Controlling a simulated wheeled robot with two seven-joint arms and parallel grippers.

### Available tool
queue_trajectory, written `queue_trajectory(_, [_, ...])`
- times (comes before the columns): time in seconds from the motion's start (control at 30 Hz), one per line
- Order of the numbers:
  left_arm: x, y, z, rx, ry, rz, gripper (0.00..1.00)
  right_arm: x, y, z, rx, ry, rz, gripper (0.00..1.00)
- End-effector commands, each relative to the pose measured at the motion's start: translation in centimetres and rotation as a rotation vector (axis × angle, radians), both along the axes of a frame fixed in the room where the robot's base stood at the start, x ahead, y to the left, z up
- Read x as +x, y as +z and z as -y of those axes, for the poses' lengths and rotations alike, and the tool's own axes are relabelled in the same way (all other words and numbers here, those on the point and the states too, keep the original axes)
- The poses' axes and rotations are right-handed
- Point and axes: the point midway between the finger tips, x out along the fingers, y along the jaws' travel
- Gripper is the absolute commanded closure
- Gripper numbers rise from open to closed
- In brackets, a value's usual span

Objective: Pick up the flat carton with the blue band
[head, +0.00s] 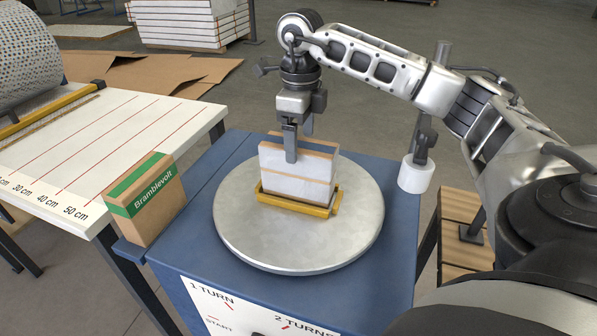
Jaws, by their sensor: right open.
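A flat carton (297,174) stands upright in a yellow holder (292,205) on a round grey turntable (238,225). My right gripper (299,148) is open and points down at the carton's top. One finger is in front of the near face; the other is toward the back, its tip partly hidden. My left gripper is not in view.
A brown carton with a green Bramblevolt band (146,198) stands at the left edge of the blue cabinet (210,283). A white roll (415,175) is on the right. A ruled white table (120,140) is at left.

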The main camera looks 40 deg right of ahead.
Motion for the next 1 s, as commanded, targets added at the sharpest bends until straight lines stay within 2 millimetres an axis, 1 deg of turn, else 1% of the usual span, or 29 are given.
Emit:
queue_trajectory(0.03, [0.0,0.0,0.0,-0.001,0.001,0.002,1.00,0.0,-0.7,0.0,0.000,0.000,-0.001,0.20])
queue_trajectory(0.1, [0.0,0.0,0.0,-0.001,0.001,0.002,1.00,0.0,-1.3,0.0,0.000,0.000,-0.001,0.20])
queue_trajectory(0.27, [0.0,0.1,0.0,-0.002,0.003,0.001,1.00,0.0,-2.3,-0.1,0.000,0.001,0.000,0.20])
queue_trajectory(0.5, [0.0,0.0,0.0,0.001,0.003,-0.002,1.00,-0.2,-5.8,-0.4,0.000,0.000,-0.002,0.20])
queue_trajectory(0.6, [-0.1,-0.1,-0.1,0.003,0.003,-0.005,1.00,-0.1,-6.7,-0.4,0.001,0.000,0.000,0.20])
queue_trajectory(0.87, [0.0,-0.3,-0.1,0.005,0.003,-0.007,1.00,-0.1,-6.9,-0.4,0.002,0.000,0.001,0.20])
queue_trajectory(0.97, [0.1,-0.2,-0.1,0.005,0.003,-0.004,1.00,-0.1,-6.9,-0.4,0.002,0.000,0.001,0.45])
queue_trajectory(1.0, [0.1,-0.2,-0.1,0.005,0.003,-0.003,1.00,-0.1,-6.9,-0.4,0.002,0.000,0.001,0.56])
